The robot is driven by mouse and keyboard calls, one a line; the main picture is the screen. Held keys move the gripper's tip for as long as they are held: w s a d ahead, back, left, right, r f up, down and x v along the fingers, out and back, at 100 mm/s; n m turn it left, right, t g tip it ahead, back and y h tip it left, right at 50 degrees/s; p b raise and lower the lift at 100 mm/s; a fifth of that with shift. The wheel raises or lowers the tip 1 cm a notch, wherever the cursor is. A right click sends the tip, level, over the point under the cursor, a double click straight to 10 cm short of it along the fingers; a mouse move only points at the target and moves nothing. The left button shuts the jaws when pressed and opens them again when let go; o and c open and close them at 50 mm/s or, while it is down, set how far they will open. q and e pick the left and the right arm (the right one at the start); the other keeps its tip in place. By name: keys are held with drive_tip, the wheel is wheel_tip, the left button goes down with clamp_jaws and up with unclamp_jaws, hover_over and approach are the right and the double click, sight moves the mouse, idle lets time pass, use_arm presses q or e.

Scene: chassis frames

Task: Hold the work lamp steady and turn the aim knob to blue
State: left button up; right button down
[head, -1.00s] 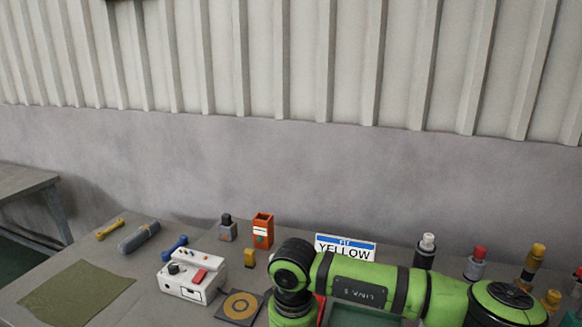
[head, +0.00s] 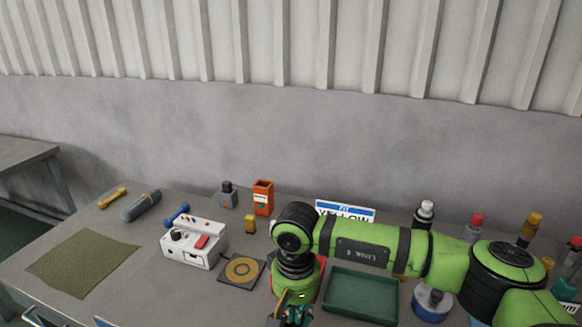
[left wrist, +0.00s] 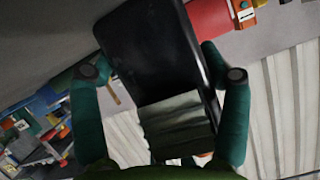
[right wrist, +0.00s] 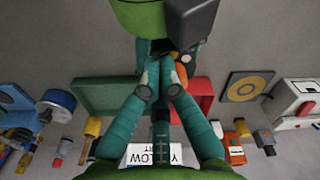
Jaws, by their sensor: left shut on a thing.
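My left gripper (left wrist: 163,73) is shut on a black block-like body (left wrist: 155,45) with a ribbed grey-green part (left wrist: 175,120); this may be the work lamp, but I cannot be sure. My right gripper (right wrist: 160,72) has its teal fingers together, pointing down over the bench. It also shows at the bottom of the head view (head: 297,308). A dark grey block (right wrist: 190,22) and a small orange part (right wrist: 182,70) lie close by its fingertips; I cannot tell whether they touch. No aim knob is clearly visible on the held body.
A white box (head: 208,256) with a dark knob and red switch stands left of my right arm, near a ringed square plate (head: 226,275). A green tray (head: 360,297) lies right. A sign (head: 345,212) reads YELLOW. Several bottles stand right; a cloth (head: 80,264) lies left.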

use_arm(q)
drive_tip(key=shift+s+f, duration=0.1)
drive_tip(key=shift+f, duration=0.05)
use_arm(e)
wheel_tip(320, 180, up, 6)
drive_tip(key=shift+s, duration=0.2)
idle(0.4)
use_arm(q)
drive_tip(key=o, duration=1.4)
use_arm(e)
drive_tip(key=shift+w, duration=0.1)
